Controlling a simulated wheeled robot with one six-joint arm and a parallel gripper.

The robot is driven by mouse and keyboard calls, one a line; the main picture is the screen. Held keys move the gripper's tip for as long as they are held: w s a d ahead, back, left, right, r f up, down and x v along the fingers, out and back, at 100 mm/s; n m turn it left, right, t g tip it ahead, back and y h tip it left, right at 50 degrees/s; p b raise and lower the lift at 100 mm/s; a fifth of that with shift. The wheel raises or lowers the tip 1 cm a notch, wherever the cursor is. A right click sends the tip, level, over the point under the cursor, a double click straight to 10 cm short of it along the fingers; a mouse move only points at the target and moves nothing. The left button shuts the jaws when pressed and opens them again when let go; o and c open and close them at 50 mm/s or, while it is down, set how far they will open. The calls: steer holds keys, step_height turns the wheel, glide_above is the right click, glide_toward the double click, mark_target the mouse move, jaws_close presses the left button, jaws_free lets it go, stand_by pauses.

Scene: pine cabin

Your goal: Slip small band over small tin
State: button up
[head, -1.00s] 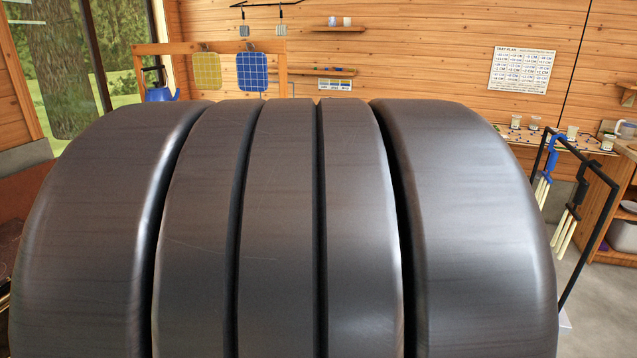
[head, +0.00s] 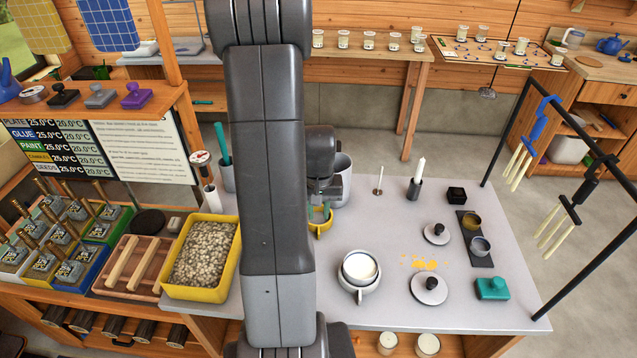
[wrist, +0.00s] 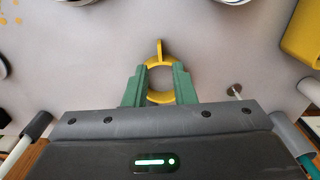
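A yellow ring with a short tab, which looks like the small band (head: 320,229), is at my gripper's fingertips, low over the light grey table. It also shows in the wrist view (wrist: 160,99), tab pointing up the picture. My gripper (wrist: 160,76) has its two green fingers apart, one on each side of the ring and covering parts of its sides. I cannot tell whether they press on it or whether it touches the table.
A white cup (head: 360,270), two knobbed lids (head: 429,289), a candle (head: 419,178) and a teal block (head: 492,289) stand on the table (head: 380,220). A yellow tray of pebbles (head: 178,292) is at left. A black rack (head: 512,133) stands beyond the right edge.

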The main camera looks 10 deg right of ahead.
mark_target(319, 231)
steer(key=shift+w+d+f, duration=0.1)
steer(key=shift+w, duration=0.25)
steer(key=shift+s+f+b, duration=0.25)
steer(key=shift+f+b, duration=0.4)
steer(key=shift+f, duration=0.1)
step_height(319, 231, down, 7)
steer(key=b, duration=0.4)
steer(key=shift+w+r+b, duration=0.1)
steer(key=shift+b, duration=0.2)
steer(key=shift+c, duration=0.2)
steer(key=shift+r, duration=0.3)
jaws_close()
steer(key=shift+p, duration=0.3)
steer(key=shift+r+p, duration=1.95)
steer(key=shift+r, duration=1.1)
